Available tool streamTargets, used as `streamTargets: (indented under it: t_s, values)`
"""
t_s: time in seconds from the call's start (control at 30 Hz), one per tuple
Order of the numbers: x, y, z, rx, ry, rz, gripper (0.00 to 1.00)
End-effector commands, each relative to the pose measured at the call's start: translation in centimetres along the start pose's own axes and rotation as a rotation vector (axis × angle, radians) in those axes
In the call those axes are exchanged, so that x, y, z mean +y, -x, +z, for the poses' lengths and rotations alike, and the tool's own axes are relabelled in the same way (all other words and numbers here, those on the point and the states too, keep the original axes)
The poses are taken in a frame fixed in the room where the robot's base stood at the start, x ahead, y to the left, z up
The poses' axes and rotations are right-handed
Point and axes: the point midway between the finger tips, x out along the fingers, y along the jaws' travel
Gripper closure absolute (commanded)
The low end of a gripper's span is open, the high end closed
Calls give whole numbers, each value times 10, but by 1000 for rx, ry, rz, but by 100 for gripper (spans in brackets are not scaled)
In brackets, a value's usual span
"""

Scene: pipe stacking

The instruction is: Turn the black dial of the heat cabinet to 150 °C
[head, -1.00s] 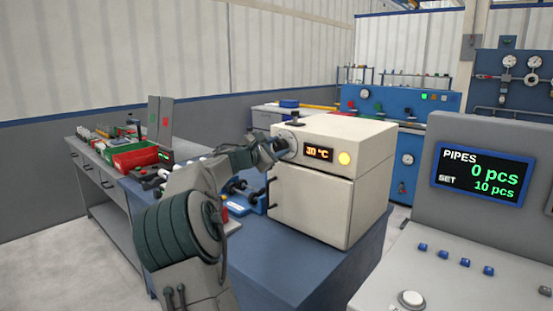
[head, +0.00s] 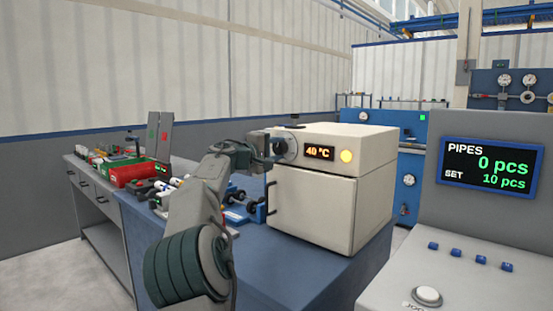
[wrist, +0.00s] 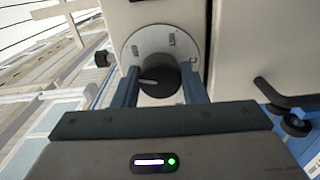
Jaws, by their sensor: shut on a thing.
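The heat cabinet (head: 325,205) is a cream box on a blue bench. Its display (head: 319,153) reads 40 °C, beside a lit yellow lamp (head: 346,156). In the wrist view the black dial (wrist: 158,82) sits on a round grey scale plate (wrist: 150,45) with printed marks, too small to read surely. A light pointer line shows on the dial. My gripper (wrist: 160,88) is shut on the dial, one blue finger on each side. In the head view my gripper (head: 268,146) is at the cabinet's upper left front and hides most of the dial.
The cabinet's door handle (head: 270,198) juts out below the dial; it also shows in the wrist view (wrist: 285,95). A grey console (head: 445,225) with a pipe counter stands at the right. Blue-ended parts (head: 240,205) lie on the bench left of the cabinet.

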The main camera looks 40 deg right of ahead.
Motion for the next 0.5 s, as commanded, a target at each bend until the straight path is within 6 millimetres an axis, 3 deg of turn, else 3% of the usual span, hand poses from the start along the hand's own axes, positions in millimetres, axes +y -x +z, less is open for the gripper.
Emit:
streamTargets:
  t_s: [0.5]
  values:
    - [-6, 0, 0, -1, -489, 1, 84]
